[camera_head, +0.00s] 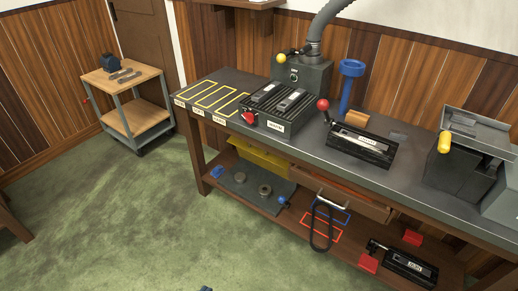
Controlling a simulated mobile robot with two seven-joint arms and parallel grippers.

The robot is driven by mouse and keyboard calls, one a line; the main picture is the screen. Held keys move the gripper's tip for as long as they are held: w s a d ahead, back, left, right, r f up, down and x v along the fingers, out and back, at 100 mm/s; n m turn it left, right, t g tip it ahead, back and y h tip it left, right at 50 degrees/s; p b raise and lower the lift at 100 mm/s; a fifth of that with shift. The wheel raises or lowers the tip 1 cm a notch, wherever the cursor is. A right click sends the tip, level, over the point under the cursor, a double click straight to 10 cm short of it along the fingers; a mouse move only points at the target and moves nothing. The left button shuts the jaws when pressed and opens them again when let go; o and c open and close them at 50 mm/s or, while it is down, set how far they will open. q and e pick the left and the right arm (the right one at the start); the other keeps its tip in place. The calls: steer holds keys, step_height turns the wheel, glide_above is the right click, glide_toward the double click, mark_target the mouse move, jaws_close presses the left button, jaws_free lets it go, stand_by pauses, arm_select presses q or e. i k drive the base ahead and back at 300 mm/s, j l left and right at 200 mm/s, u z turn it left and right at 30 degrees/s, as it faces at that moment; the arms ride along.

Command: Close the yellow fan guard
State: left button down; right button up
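I cannot tell for sure which part is the yellow fan guard. A grey box (300,75) with a ribbed hose rising from it stands at the back of the bench, and a lever with a yellow knob (281,58) sits on its top left. A grey open-topped housing (468,150) at the right end of the bench has a yellow handle (444,143) at its front left. A tilted yellow panel (260,158) shows under the bench top. Neither of my grippers is recognisable in view.
The long bench (400,165) also carries a black slotted unit (278,108), a black labelled block (361,147) and a blue stand (348,85). Its lower shelf (285,212) holds several parts. A small cart (130,105) stands left. The green floor before the bench is clear.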

mark_target(260, 160)
steer(key=i+j+u, duration=0.1)
steer(key=u, duration=0.4)
steer(key=i+j+u, duration=0.1)
steer(key=u, duration=0.35)
steer(key=i+u, duration=0.15)
steer(key=u, duration=0.35)
steer(key=i, duration=3.35)
steer(key=i+z, duration=0.15)
steer(key=i, duration=0.3)
steer(key=i+j+z, duration=0.15)
steer(key=i, duration=0.3)
steer(key=i+j+z, duration=0.2)
steer(key=i, duration=0.25)
steer(key=l+z, duration=0.15)
steer(key=z, duration=3.45)
steer(key=i+l+z, duration=0.2)
steer(key=i+z, duration=0.2)
steer(key=i+l+z, duration=0.1)
steer(key=i+z, duration=0.25)
steer(key=i, duration=0.05)
